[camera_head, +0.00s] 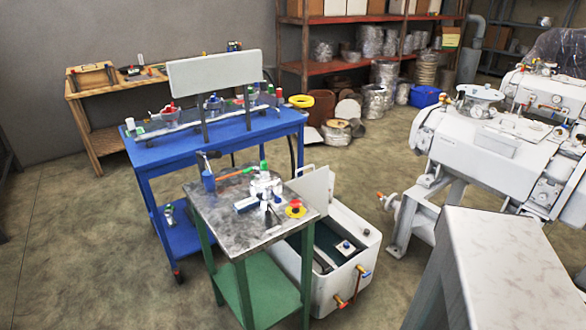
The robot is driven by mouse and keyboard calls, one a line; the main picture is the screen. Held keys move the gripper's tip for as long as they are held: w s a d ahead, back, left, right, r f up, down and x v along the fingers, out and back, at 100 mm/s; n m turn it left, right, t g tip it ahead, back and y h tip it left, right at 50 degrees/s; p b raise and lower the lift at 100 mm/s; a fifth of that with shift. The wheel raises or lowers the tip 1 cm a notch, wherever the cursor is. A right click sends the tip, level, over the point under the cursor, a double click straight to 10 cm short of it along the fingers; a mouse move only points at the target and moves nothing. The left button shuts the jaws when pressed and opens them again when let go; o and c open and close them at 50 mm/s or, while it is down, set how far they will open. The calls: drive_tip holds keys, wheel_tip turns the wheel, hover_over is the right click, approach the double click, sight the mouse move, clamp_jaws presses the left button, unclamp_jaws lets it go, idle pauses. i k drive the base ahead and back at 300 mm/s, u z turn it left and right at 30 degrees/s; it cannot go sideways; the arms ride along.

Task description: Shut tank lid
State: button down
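The white tank (368,255) stands on the floor at the centre, right behind a small metal-topped table. Its lid (316,188) is open and stands roughly upright at the tank's far left side. The dark inside of the tank shows, with a small white block with a dark knob (345,247) in it. Orange-handled fittings (341,301) sit on the tank's front wall. The table hides the tank's left part. I cannot make out my gripper in this view.
The metal-topped table (225,213) on green legs carries small valves and fittings. A blue workbench (160,155) stands behind it. A large white machine (490,145) is at the right. A pale surface (510,255) fills the lower right. Floor (120,270) is clear at the left.

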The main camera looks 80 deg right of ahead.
sight(313, 186)
drive_tip(key=u, duration=0.05)
drive_tip(key=k, duration=0.9)
drive_tip(key=z, duration=1.45)
drive_tip(key=i, duration=0.55)
drive_tip(key=u, duration=0.25)
